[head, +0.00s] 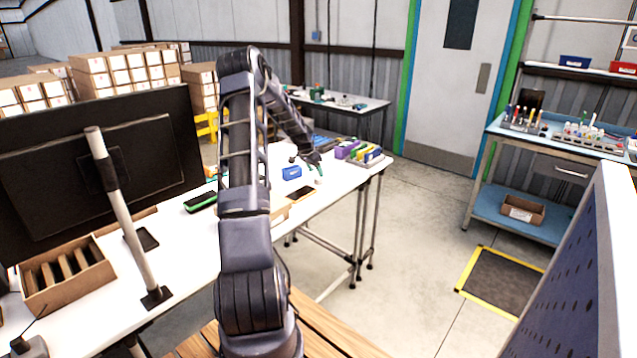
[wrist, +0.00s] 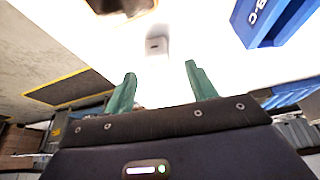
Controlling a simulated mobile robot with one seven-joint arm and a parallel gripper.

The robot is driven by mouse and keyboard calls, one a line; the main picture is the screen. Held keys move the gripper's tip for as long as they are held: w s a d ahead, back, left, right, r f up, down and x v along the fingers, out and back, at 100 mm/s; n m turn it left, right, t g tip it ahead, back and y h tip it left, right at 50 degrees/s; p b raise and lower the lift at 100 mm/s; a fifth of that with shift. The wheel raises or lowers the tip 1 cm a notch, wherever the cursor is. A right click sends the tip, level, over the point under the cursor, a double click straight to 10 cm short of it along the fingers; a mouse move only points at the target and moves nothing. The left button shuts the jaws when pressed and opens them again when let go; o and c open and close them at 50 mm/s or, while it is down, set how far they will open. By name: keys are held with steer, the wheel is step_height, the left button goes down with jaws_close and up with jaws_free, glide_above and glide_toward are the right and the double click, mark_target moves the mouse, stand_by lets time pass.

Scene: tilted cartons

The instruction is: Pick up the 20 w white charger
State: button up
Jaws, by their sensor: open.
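In the wrist view, a white charger (wrist: 157,46) with a greyish end face lies on the bright white table, just beyond the gap between my fingertips. Its pale body blends into the table, so its full outline is hard to make out. My gripper (wrist: 162,84) is open, its two green fingers apart, with nothing visibly clamped between them. In the head view my gripper (head: 317,171) is low over the right part of the white table; I cannot make out the charger there.
A blue bin (head: 291,172) stands left of my gripper; in the wrist view it is at upper right (wrist: 272,22). A dark flat phone-like object (head: 300,193) lies near the table's front edge. Colourful boxes (head: 358,152) stand to the right. The floor beyond is open.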

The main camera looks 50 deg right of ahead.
mark_target(318, 177)
steer(key=shift+x, duration=2.65)
steer(key=shift+s+a, duration=0.1)
steer(key=shift+c, duration=0.3)
steer(key=c, duration=1)
